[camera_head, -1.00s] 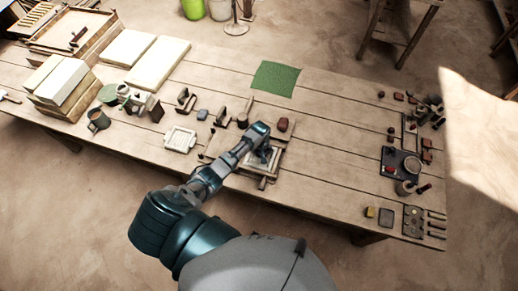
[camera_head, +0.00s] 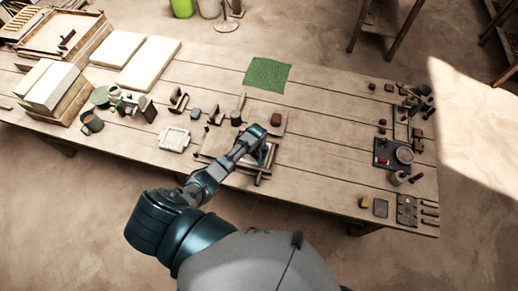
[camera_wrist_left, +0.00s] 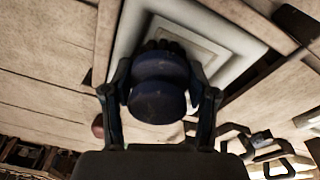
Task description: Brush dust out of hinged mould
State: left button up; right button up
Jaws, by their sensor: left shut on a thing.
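My left gripper (camera_head: 260,153) reaches over the hinged mould (camera_head: 235,165), a framed square near the table's front edge. In the left wrist view the gripper (camera_wrist_left: 158,100) is shut on a dark blue, rounded brush (camera_wrist_left: 158,88), one finger on each side. Dark bristles show at the brush's far end, over the mould's pale stepped recess (camera_wrist_left: 205,50). I cannot tell whether they touch it. My forearm and gripper hide part of the mould in the head view, and no dust can be made out. My right gripper is not in view.
A green cloth (camera_head: 267,75) lies behind the mould. A pale slatted piece (camera_head: 174,139) lies to its left. A dark red block (camera_head: 276,119) is close behind the gripper. A black tray (camera_head: 392,153) and small tools fill the right end. The table between is clear.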

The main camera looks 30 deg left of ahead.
pick_arm(q)
jog(key=shift+s+f, duration=0.2)
jog(key=shift+s, duration=0.95)
jog(key=shift+a+r, duration=0.1)
jog(key=shift+a, duration=0.55)
jog(key=shift+w+a+r, duration=0.1)
jog(key=shift+w+a, duration=0.1)
jog(key=shift+a, duration=0.75)
jog(key=shift+w, duration=0.3)
jog(key=shift+w+a+b, duration=0.2)
jog(key=shift+w+b, duration=0.1)
jog(key=shift+w, duration=0.25)
jog(key=shift+w+a+b, duration=0.1)
jog(key=shift+w+b, duration=0.4)
jog(key=shift+w, duration=0.1)
jog(key=shift+s+d+p, duration=0.1)
jog(key=shift+d+p, duration=0.4)
jog(key=shift+p, duration=0.2)
jog(key=shift+s+d, duration=0.6)
